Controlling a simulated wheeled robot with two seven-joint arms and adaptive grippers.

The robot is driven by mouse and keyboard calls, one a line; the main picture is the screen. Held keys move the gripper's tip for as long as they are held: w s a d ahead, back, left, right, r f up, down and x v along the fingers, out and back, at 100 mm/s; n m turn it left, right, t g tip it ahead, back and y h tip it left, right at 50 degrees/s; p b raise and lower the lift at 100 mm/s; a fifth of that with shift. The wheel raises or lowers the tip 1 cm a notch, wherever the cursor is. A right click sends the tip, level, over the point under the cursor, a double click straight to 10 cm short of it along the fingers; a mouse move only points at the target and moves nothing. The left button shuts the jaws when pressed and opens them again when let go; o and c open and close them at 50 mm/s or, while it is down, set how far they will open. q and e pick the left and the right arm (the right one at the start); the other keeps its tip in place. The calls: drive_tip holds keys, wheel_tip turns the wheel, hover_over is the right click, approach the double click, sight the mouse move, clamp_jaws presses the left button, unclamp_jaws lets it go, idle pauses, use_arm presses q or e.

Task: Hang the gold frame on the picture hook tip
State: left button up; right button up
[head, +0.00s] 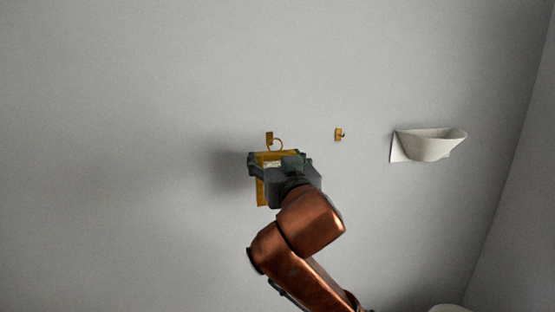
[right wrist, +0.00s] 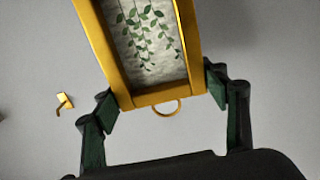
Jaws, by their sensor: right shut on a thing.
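The gold frame (head: 261,194) is held close to the wall in the head view, largely covered by my right gripper (head: 278,161). The frame's hanging ring (head: 278,145) stands above its top edge. A gold picture hook (head: 269,137) on the wall is just left of the ring; I cannot tell whether they touch. In the right wrist view, my right gripper (right wrist: 162,98) is shut on the frame (right wrist: 158,96), one finger at each side near the ring (right wrist: 166,108). The frame shows a leafy plant picture and is tilted there. My left gripper is not in view.
A second gold hook (head: 339,134) is on the wall to the right. A white bowl-shaped wall fixture (head: 430,146) is farther right, near the room corner. The wall left of the frame is bare. The right wrist view shows one gold hook (right wrist: 64,101) at left.

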drive_tip(key=shift+w+a+f+p, duration=0.15)
drive_tip(key=shift+w+a+p, duration=0.1)
drive_tip(key=shift+w, duration=0.85)
drive_tip(key=shift+w+a+f+p, duration=0.1)
drive_tip(key=shift+w+p, duration=0.15)
drive_tip(key=shift+w, duration=0.8)
drive_tip(key=shift+w+a+f, duration=0.15)
drive_tip(key=shift+w+f, duration=0.3)
drive_tip(key=shift+w, duration=0.15)
drive_tip(key=o, duration=1.4)
drive_tip(key=shift+f, duration=0.1)
